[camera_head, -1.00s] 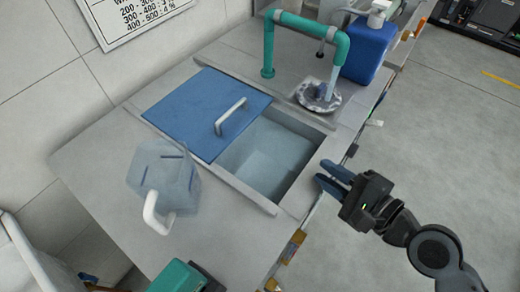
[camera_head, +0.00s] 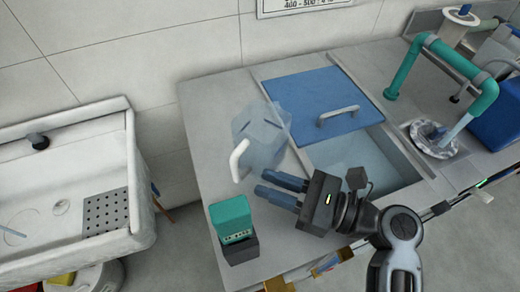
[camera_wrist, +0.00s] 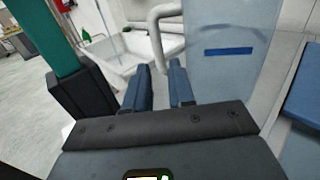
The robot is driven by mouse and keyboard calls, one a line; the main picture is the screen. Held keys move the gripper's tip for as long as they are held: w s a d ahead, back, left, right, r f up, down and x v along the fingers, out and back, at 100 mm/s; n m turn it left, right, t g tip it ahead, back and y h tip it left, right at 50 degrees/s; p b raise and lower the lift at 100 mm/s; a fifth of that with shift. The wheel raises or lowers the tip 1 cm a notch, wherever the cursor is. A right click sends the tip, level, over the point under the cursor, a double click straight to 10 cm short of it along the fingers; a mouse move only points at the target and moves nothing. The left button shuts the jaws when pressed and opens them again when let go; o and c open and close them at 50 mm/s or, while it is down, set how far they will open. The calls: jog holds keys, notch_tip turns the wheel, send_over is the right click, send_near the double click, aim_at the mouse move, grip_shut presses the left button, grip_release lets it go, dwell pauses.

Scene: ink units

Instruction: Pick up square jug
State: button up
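The square jug (camera_head: 262,137) is clear bluish plastic with a white handle (camera_head: 239,160) on its left side. It stands on the grey counter, left of the blue lid. My gripper (camera_head: 274,188) is just in front of the jug, its two blue fingers pointing left toward the handle side. In the wrist view the fingers of my gripper (camera_wrist: 160,85) are apart with nothing between them. The white handle (camera_wrist: 153,35) is beyond the fingertips, and the jug (camera_wrist: 232,60) fills the right side with a dark blue mark on it.
A teal and black box (camera_head: 231,220) stands left of my gripper, close to it in the wrist view. A blue lid (camera_head: 312,98) partly covers a water basin (camera_head: 372,155). A teal tap (camera_head: 440,50) is at the right. A white sink (camera_head: 60,180) stands at the far left.

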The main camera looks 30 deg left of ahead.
aim_at(240, 175)
jog(key=a, duration=0.4)
jog(key=s+a+p, duration=0.1)
jog(key=a, duration=0.2)
jog(key=shift+a, duration=0.1)
jog(key=shift+f, duration=0.1)
grip_shut()
